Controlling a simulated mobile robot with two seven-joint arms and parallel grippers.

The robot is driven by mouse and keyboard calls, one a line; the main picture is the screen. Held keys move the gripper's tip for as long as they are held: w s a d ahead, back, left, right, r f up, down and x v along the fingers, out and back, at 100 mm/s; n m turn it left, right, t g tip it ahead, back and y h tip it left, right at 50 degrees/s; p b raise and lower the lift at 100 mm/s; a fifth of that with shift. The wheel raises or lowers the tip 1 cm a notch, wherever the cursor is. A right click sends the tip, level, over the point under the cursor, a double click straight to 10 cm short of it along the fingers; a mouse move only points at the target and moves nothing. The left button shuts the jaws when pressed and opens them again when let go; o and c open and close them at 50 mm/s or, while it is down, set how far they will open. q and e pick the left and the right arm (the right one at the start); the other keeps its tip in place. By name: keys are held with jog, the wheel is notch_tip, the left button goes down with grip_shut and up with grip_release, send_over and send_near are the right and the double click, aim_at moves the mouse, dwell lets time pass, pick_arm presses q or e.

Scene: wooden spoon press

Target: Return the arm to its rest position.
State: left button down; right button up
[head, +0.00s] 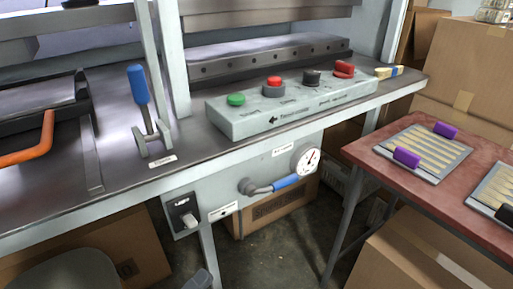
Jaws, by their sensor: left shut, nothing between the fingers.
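My left arm shows only in part at the bottom left of the head view, as a grey rounded link. My left gripper (199,280) is at the bottom edge, low in front of the press bench and below the switch box. It is shut and empty, and touches nothing that I can see. My right arm and right gripper are out of view.
The press bench (120,190) carries a blue-handled lever (139,88), an orange handle (30,143) and a button panel (290,105). A gauge (306,160) and blue-handled valve (286,182) are on its front. A red table (390,180) with spoon trays stands right. Cardboard boxes surround the floor.

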pick_arm(q)
jog(key=a+r+n+y+p, duration=0.5)
jog(key=r+n+y+p, duration=0.2)
jog(key=n+y+p, duration=0.7)
jog(key=s+n+g+p, duration=0.1)
jog(key=n, duration=0.2)
jog(key=s+a+n+g+p, duration=0.1)
jog(key=s+n+g, duration=0.1)
jog(key=n, duration=0.1)
jog(key=s+n+g+p, duration=0.1)
jog(key=n+g+p, duration=0.1)
jog(key=n, duration=0.1)
jog(key=shift+s+a+r, duration=0.15)
jog(key=shift+s+a, duration=0.15)
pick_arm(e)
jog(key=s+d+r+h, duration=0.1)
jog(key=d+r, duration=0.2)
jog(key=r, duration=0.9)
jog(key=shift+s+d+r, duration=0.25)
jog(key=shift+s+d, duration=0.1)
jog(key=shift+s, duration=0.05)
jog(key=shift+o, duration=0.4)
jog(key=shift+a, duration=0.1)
